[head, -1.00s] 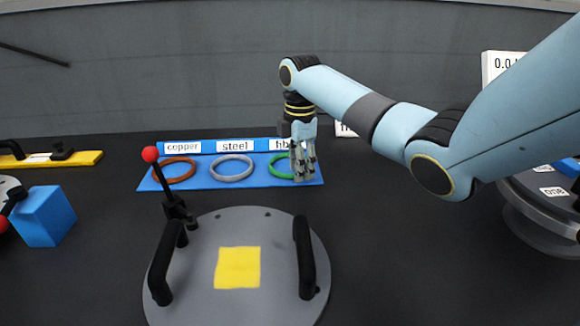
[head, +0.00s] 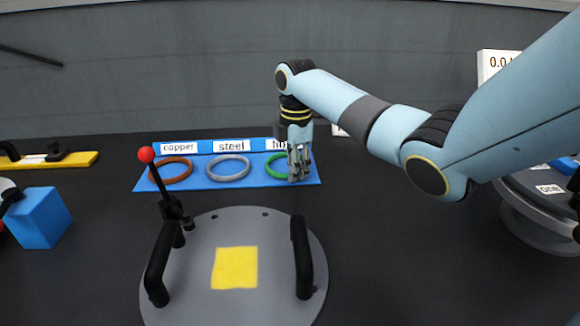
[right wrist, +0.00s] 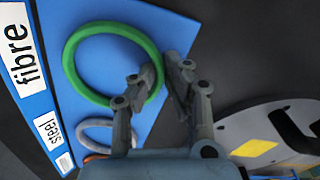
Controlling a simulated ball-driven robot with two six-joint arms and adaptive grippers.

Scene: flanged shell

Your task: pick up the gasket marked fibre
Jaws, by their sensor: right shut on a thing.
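The green gasket (head: 274,165) lies at the right end of the blue board (head: 309,180), by the label fibre (right wrist: 28,68). My right gripper (head: 299,177) is down at the board, in front of the ring's right side, and hides part of it. In the right wrist view the green gasket (right wrist: 72,45) shows almost whole, with my right gripper's fingers (right wrist: 160,88) closed on its rim. I cannot tell whether the ring is lifted off the board. My left gripper is not in view.
A copper-coloured ring (head: 171,170) and a grey steel ring (head: 228,168) lie on the same board. In front stands a grey round cover (head: 272,255) with two black handles and a red-knobbed lever (head: 147,155). A blue block (head: 38,217) stands at left.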

